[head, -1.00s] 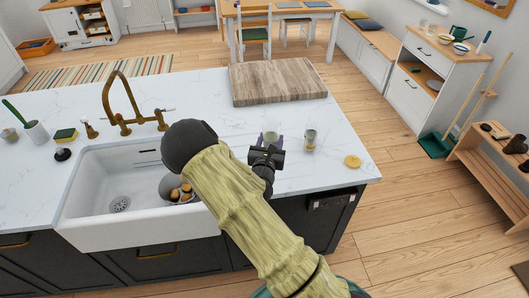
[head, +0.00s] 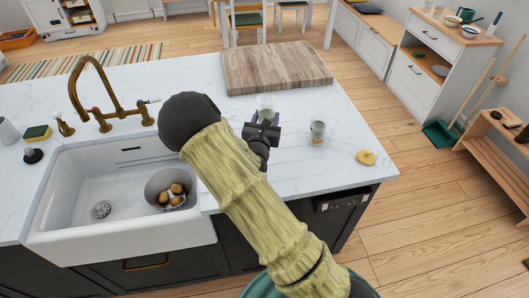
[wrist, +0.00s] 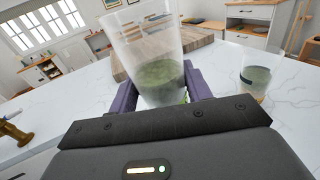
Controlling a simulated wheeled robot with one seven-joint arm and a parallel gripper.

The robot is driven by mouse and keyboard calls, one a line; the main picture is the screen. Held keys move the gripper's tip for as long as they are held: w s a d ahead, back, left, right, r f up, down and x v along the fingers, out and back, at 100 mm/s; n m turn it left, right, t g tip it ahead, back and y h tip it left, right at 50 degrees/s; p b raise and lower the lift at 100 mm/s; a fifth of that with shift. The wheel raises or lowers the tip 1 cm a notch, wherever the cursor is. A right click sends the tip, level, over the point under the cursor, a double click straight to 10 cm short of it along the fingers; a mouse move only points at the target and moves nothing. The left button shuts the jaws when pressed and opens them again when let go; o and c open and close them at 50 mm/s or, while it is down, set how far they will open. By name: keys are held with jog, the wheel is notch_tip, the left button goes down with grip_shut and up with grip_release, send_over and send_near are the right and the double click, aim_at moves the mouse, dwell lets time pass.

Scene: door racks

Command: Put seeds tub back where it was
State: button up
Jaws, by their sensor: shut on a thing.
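A clear tub (wrist: 150,62) with dark green contents in its lower part stands between my fingers in the wrist view. My gripper (wrist: 158,90) is shut on it with purple fingers at both sides. In the head view my gripper (head: 262,127) and the held tub (head: 265,102) are over the counter, just in front of the wooden board. The tub looks a little tilted in the wrist view. Its base is hidden, so I cannot tell whether it touches the counter. I cannot read a label on it.
A similar clear tub (head: 318,132) with green contents stands to the right on the white counter (head: 350,130). A round yellow item (head: 366,157) lies near the right edge. The wooden board (head: 277,68) is behind. The sink (head: 95,205), holding a pot (head: 170,188), and brass tap (head: 100,95) are left.

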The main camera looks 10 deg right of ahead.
jog(key=shift+w+f, duration=0.35)
jog(key=shift+f, duration=0.3)
jog(key=shift+s+r, duration=0.15)
jog(key=shift+f+p, duration=0.35)
jog(key=shift+f, duration=2.6)
jog(key=shift+f, duration=0.1)
jog(key=shift+f+p, duration=0.35)
jog(key=shift+f, duration=1.6)
